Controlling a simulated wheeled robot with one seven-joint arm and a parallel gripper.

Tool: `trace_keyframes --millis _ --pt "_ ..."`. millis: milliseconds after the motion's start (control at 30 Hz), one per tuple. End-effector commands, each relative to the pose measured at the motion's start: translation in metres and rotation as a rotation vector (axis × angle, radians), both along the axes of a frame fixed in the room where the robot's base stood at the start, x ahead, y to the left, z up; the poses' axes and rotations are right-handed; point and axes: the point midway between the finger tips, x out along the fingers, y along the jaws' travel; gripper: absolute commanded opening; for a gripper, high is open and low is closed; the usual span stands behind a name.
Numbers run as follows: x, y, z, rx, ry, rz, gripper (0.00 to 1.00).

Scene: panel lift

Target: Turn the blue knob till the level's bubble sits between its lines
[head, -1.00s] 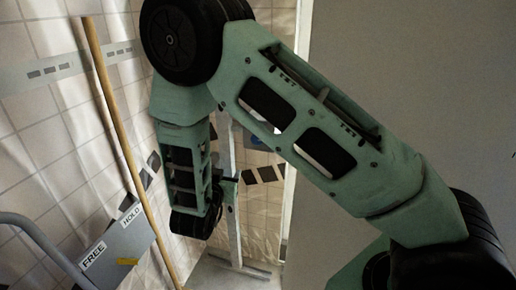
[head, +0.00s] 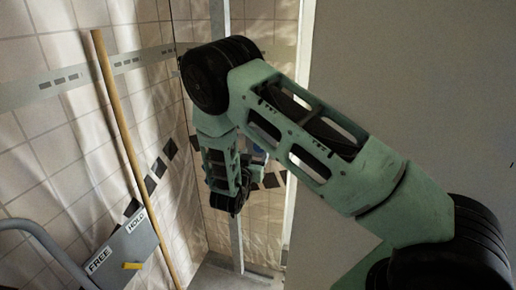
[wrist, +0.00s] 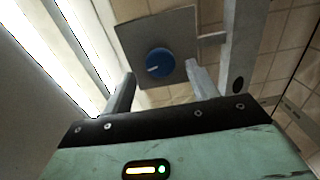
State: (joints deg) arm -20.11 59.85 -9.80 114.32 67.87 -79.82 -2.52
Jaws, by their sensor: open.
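The blue knob (wrist: 158,63) is round with a short white mark pointing left. It sits on a square grey plate (wrist: 130,40) in the wrist view. My gripper (wrist: 161,73) is open, its two fingers apart to the left and right of the knob's lower part in the picture. The knob appears beyond the fingertips; I cannot tell how far, and nothing is held. In the head view only a small blue patch of the knob (head: 259,153) shows behind my arm. I cannot make out the level or its bubble in either view.
A metal post (head: 236,240) stands near the tiled wall corner. A wooden pole (head: 125,140) leans at left. Beside it is a grey box (head: 122,248) labelled FREE and HOLD with a yellow tab (head: 132,266). A grey curved rail (head: 45,238) is at lower left. A large plain panel (head: 420,90) fills the right.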

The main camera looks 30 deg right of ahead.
Motion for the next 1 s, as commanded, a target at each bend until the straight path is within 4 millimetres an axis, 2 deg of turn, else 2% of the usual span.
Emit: trace_keyframes --millis 33,233,633,667,800,1000 --pt "0.005 -0.008 0.002 -0.001 -0.002 -0.004 0.59" --pt "0.020 -0.027 0.001 0.000 -0.001 -0.001 0.59" --pt "0.025 -0.033 0.000 0.001 -0.001 0.000 0.59" --pt "0.025 -0.033 0.000 0.001 -0.001 0.000 0.56" --pt "0.025 -0.032 0.000 0.001 -0.001 0.000 0.17" --pt "0.025 -0.032 0.000 -0.016 0.021 0.001 0.17"
